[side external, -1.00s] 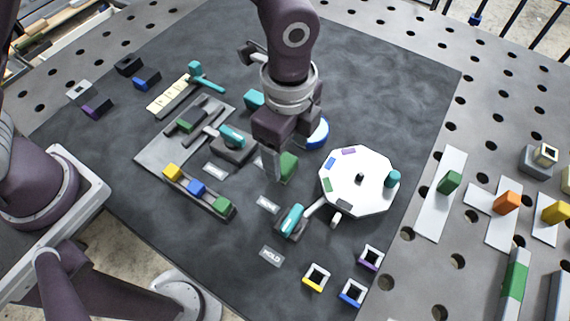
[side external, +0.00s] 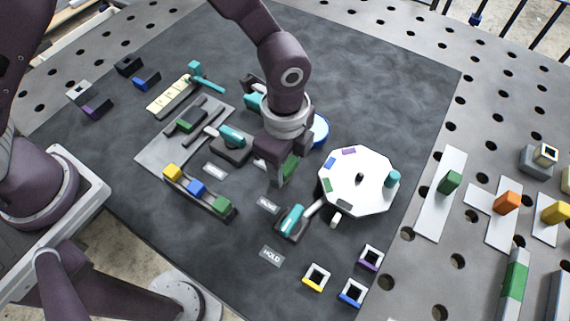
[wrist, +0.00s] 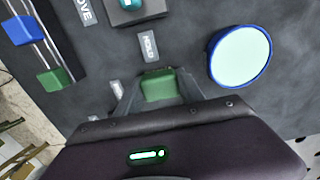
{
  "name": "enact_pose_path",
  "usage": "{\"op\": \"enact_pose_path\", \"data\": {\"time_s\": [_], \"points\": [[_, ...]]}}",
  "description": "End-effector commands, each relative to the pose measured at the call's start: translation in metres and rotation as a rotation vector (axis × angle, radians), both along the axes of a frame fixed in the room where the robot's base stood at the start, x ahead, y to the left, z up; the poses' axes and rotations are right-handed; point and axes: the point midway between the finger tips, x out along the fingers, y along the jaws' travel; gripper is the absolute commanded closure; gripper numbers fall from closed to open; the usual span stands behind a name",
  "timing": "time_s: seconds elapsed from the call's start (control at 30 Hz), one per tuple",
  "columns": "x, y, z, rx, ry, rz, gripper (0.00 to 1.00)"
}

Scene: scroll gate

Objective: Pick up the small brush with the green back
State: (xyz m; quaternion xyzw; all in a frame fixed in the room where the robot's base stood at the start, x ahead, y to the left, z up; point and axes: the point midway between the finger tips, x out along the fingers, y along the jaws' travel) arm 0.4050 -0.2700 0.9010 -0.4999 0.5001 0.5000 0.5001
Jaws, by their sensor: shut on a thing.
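The small brush with the green back (side external: 290,168) is between the fingers of my gripper (side external: 283,174), left of the white round table in the side view. In the wrist view the green back (wrist: 158,84) shows between the two fingertips (wrist: 158,95), one on each side. My gripper is shut on it. The brush's lower part is hidden by the fingers, and I cannot tell whether it touches the mat.
A white disc (side external: 358,190) with coloured patches and a teal knob stands right of the gripper. A blue-rimmed round dish (side external: 319,131) is behind it. A rail with yellow, blue and green blocks (side external: 198,190) lies to the left. The dark mat (side external: 400,85) is clear at the back right.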

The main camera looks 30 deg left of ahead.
Motion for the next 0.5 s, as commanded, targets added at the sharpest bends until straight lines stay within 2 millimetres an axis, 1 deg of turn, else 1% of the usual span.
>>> {"op": "enact_pose_path", "data": {"time_s": [0.13,0.2,0.27,0.4,0.5], "points": [[0.0,0.0,0.001,0.0,0.0,0.0,0.95],[0.001,0.0,0.007,-0.002,-0.002,0.0,0.95],[0.001,-0.001,0.019,-0.003,-0.004,0.001,0.95],[0.001,-0.001,0.056,-0.005,-0.006,0.001,0.95],[0.001,-0.001,0.079,-0.004,-0.005,0.001,0.95]]}}
